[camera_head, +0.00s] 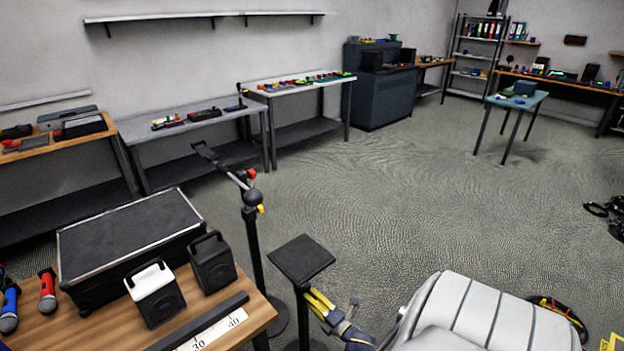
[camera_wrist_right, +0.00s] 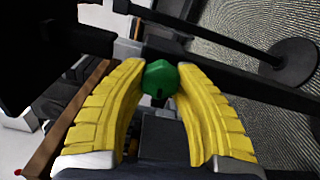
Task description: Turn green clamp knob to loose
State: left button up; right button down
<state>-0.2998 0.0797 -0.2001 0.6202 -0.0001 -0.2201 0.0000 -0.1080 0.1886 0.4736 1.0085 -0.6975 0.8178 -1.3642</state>
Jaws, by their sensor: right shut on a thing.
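The green clamp knob (camera_wrist_right: 160,80) is between the yellow fingertips of my right gripper (camera_wrist_right: 160,72) in the right wrist view. The fingers are closed on it from both sides. In the head view my right gripper (camera_head: 314,300) is just below the right edge of a stand's black square plate (camera_head: 301,259). The knob is hidden there. My left gripper is not in view. Whether the knob is tight or loose cannot be told.
A second black stand (camera_head: 250,215) with red (camera_head: 251,174) and yellow (camera_head: 260,208) knobs stands to the left. A wooden table (camera_head: 262,312) at lower left carries a black case (camera_head: 130,238), two small speakers and microphones. Open floor (camera_head: 410,200) lies beyond.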

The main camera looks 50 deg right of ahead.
jog(key=shift+w+a, duration=0.15)
jog(key=shift+a, duration=0.05)
jog(key=c, duration=0.9)
grip_release()
jog(key=shift+s, duration=0.3)
jog(key=s, duration=0.3)
jog(key=s+a, duration=0.1)
jog(key=s, duration=0.7)
jog(key=shift+s+a, duration=0.2)
jog(key=shift+a, duration=0.1)
